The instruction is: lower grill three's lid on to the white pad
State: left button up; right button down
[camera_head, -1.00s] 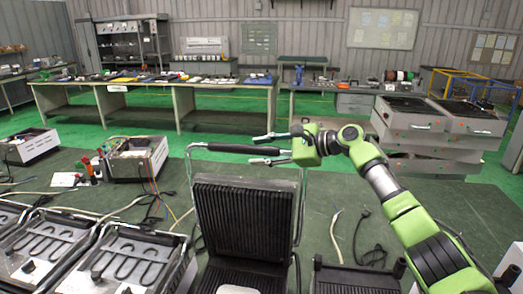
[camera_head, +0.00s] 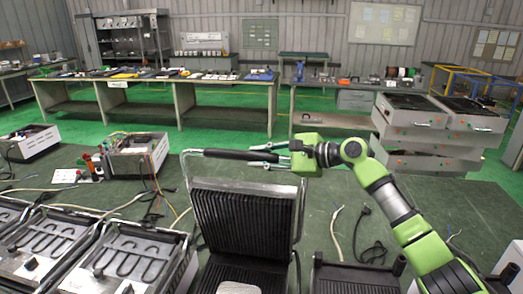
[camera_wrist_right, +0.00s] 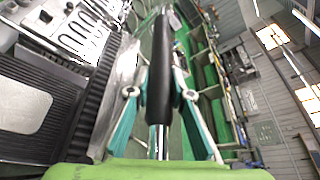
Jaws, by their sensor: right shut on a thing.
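Grill three's lid (camera_head: 244,222), a black ribbed plate in a metal frame, stands raised and leaning back at the centre of the head view. Its black bar handle (camera_head: 228,154) runs across the top. My right gripper (camera_head: 262,155) is shut on the handle near its right end. In the right wrist view, the gripper's fingers (camera_wrist_right: 160,98) lie on both sides of the handle (camera_wrist_right: 160,70). The white pad (camera_head: 238,289) lies on the ribbed lower plate, cut by the bottom edge; it also shows in the right wrist view (camera_wrist_right: 22,106). My left gripper is not in view.
Opened grills with bare heating elements (camera_head: 130,255) stand to the left. A black ribbed part (camera_head: 350,278) stands close on the right. Cables (camera_head: 370,240) lie on the green table. Stacked grills (camera_head: 425,135) stand at the back right.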

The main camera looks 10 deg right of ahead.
jog(key=s+a+f+n+t, duration=0.1)
jog(key=s+a+f+n, duration=0.1)
jog(key=s, duration=0.8)
jog(key=s+a+f+n+t, duration=0.1)
jog(key=s+a+f+n, duration=0.1)
jog(key=s+a+f, duration=0.2)
jog(key=s+f, duration=0.3)
jog(key=s, duration=0.2)
jog(key=shift+s+a+n+y, duration=0.25)
jog(key=shift+s+n+y, duration=0.05)
jog(key=shift+s+y, duration=0.1)
jog(key=shift+t, duration=0.3)
